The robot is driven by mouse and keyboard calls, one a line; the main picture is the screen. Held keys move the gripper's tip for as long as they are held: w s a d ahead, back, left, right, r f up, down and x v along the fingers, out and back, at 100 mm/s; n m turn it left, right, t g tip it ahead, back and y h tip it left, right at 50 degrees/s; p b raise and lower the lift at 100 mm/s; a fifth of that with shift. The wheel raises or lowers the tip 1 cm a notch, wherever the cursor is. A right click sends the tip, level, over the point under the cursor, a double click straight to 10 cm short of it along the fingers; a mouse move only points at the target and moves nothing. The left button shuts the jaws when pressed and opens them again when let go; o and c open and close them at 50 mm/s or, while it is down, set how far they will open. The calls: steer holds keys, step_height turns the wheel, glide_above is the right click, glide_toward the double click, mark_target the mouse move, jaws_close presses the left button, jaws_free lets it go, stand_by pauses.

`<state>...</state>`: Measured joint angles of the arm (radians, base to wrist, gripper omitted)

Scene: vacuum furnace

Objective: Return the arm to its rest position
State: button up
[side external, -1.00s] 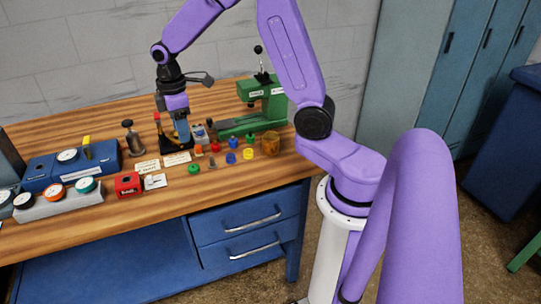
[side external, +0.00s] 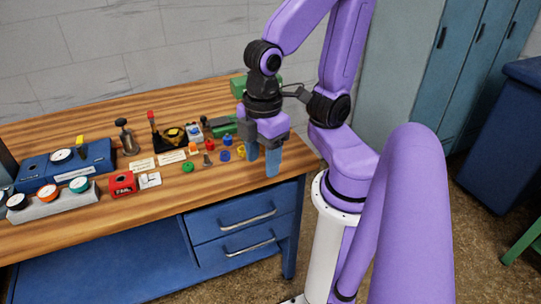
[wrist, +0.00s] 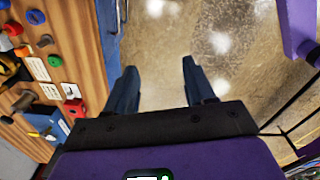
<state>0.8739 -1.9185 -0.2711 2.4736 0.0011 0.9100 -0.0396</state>
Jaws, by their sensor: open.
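My gripper (side external: 263,160) is open and empty in the side external view. It hangs fingers down in front of the right end of the wooden bench (side external: 100,225), near its front edge. In the wrist view, the two blue fingers (wrist: 164,88) are spread wide with only the floor (wrist: 175,45) between them. My arm is folded back close to its white column.
Small coloured parts, including a green one (side external: 187,167), lie on the bench left of my gripper. A red box (side external: 122,185), blue gauge block (side external: 70,170) and green press (side external: 240,88) also stand there. Blue drawers (side external: 235,230) are below. Lockers (side external: 420,90) stand behind right.

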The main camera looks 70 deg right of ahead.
steer(key=shift+s+d, duration=0.25)
steer(key=shift+s, duration=0.55)
